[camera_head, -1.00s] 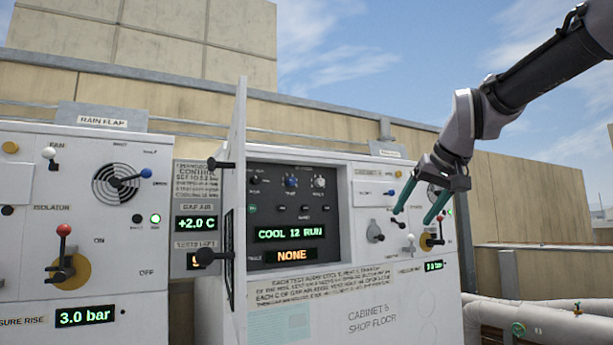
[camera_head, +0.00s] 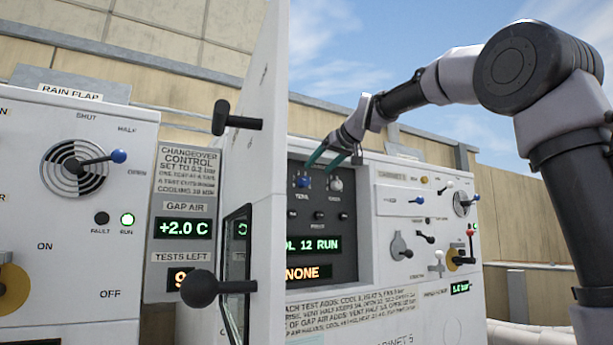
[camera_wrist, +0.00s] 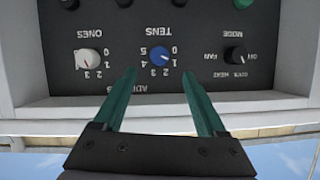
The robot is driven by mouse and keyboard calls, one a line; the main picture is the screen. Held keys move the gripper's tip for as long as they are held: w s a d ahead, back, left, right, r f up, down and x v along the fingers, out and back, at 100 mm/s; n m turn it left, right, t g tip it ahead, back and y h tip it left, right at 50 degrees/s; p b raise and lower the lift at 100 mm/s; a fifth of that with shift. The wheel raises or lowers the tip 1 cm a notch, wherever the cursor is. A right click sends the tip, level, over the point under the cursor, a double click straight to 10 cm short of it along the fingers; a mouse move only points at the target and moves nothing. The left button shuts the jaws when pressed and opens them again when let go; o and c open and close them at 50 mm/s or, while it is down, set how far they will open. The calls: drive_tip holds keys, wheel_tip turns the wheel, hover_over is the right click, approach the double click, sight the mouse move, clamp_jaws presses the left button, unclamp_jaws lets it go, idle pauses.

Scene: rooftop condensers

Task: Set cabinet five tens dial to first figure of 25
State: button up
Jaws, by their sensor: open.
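The tens dial is a blue knob (camera_wrist: 159,56) with a white pointer on the dark panel of cabinet five. In the wrist view it appears upside down, with figures around it; the exact figure it points at is too small to tell. It also shows in the head view (camera_head: 303,182). My gripper (camera_wrist: 158,72) is open, with its green fingers spread on either side of the blue knob and their tips just short of it in the picture. In the head view my gripper (camera_head: 320,166) is at the upper part of the panel. Contact with the knob cannot be told.
A white ones knob (camera_wrist: 88,60) and a black mode knob (camera_wrist: 234,56) flank the tens dial. The open cabinet door (camera_head: 262,180), with black handles, stands left of the panel. Displays below read 12 RUN and NONE (camera_head: 303,272). The cabinet's white edge borders the panel.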

sight(305, 180)
drive_tip(key=x, duration=0.8)
drive_tip(key=shift+d, duration=0.1)
drive_tip(key=shift+s, duration=0.1)
drive_tip(key=shift+c, duration=0.3)
clamp_jaws()
drive_tip(key=shift+m, duration=0.3)
drive_tip(key=shift+d+f+m+g+y, duration=0.1)
drive_tip(key=shift+m+g+y, duration=0.4)
drive_tip(key=shift+m+y, duration=1.4)
drive_tip(key=shift+m, duration=0.9)
